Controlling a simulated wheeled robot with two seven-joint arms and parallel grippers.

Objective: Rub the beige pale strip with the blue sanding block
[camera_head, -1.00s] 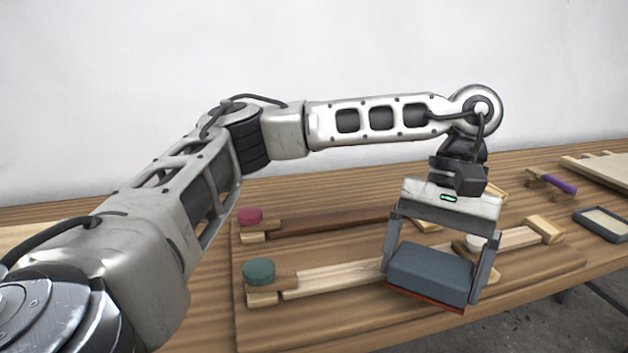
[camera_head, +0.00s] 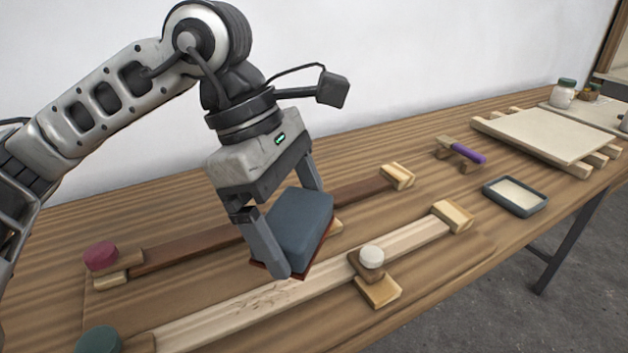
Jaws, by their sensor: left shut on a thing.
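My left gripper (camera_head: 285,228) is shut on the blue sanding block (camera_head: 304,221), which has a reddish-brown underside. It holds the block tilted, at the back edge of the beige pale strip (camera_head: 325,267). I cannot tell whether the block touches the strip. The strip runs diagonally across a wooden board, between a wood block at its right end and a green-knobbed clamp (camera_head: 100,341) at its left. Darker scratch-like marks (camera_head: 270,297) show on the strip left of the block. My right gripper is not in view.
A dark brown strip (camera_head: 190,248) lies behind, with a red-knobbed clamp (camera_head: 102,257). A white-knobbed clamp (camera_head: 371,258) stands at the pale strip's middle. Right are a shallow tray (camera_head: 515,195), a purple-handled tool (camera_head: 466,152) and a pale panel (camera_head: 555,135) on wooden bars.

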